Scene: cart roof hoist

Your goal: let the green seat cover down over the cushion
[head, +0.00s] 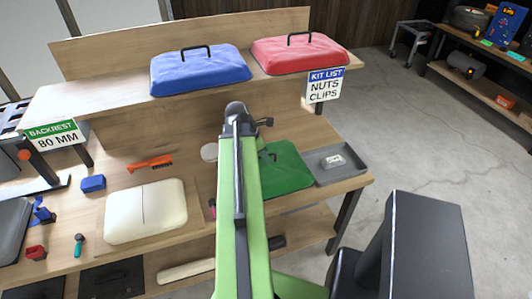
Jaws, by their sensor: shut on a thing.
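The green seat cover (288,170) shows to the right of my arm, next to the grey tray. My arm hides its left part. My gripper (263,150) is mostly hidden behind my arm; it is shut on the cover at its dark handle, of which only a bit shows. I cannot tell how high the cover is above the bench. The cream cushion (146,211), with a thin line across its top, lies on a wooden board on the bench, left of my arm and apart from the cover.
A shelf above the bench (130,165) holds a blue cover (200,72) and a red cover (300,55), both with handles. A grey tray (352,172) holds a small labelled item. An orange brush (149,163) and a blue block (93,183) lie near the cushion.

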